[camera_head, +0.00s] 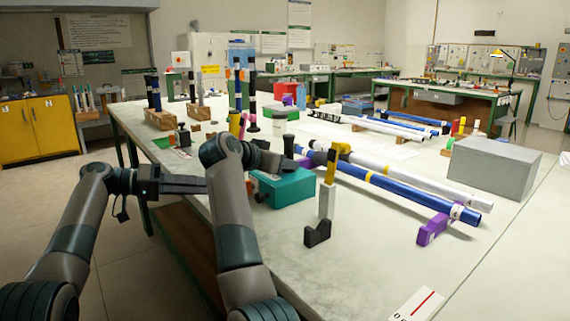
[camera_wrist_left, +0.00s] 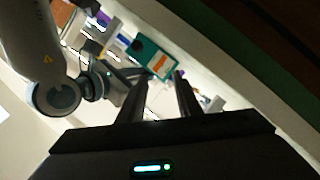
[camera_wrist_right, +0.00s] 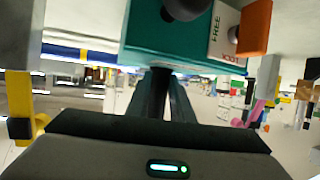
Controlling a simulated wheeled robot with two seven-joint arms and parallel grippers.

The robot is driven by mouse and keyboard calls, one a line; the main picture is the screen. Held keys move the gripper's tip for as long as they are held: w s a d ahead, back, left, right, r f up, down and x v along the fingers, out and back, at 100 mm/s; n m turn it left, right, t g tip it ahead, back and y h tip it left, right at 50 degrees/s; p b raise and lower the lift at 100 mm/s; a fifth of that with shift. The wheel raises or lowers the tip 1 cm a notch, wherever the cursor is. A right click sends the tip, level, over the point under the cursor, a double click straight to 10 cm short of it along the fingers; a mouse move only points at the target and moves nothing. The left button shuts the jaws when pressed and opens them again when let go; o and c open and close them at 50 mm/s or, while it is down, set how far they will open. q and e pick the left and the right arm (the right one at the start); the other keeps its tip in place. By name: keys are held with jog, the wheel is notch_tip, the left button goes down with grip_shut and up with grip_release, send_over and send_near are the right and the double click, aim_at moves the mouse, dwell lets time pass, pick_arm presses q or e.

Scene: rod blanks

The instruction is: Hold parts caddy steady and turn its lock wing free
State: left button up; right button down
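The parts caddy (camera_head: 289,188) is a teal box on the near bench, with a dark knob on top. In the right wrist view it (camera_wrist_right: 170,45) fills the top, with an orange lock wing (camera_wrist_right: 254,27) beside a white label reading FREE and partly readable red text. My right gripper (camera_wrist_right: 160,75) has its fingers together, empty, with the tips close to the caddy's edge; contact is unclear. My left gripper (camera_head: 200,185) is left of the caddy and apart from it. Its fingers are open and empty in the left wrist view, where the caddy (camera_wrist_left: 150,52) shows beyond them.
Blue and white rods (camera_head: 400,185) lie on purple supports right of the caddy. A post with a yellow top (camera_head: 327,195) stands at its near right. A grey box (camera_head: 493,167) sits further right. Upright rods in wooden blocks (camera_head: 160,118) stand behind.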

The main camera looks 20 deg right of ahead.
pick_arm(q)
jog(key=shift+w+a+f+m+t, duration=0.15)
jog(key=shift+a+f+m+t, duration=0.2)
jog(key=shift+f+m+t, duration=0.3)
jog(key=shift+c, duration=0.5)
jog(key=s+m+t, duration=0.2)
jog(key=s+a+m+t+h, duration=0.1)
jog(key=s+m, duration=0.1)
jog(key=m, duration=0.1)
jog(key=shift+s+a+f+t+h, duration=0.1)
jog(key=shift+s+a+t+h, duration=0.05)
jog(key=shift+s+t+h, duration=0.2)
jog(key=shift+w, duration=0.1)
jog(key=shift+x, duration=6)
jog(key=shift+f, duration=0.15)
grip_shut()
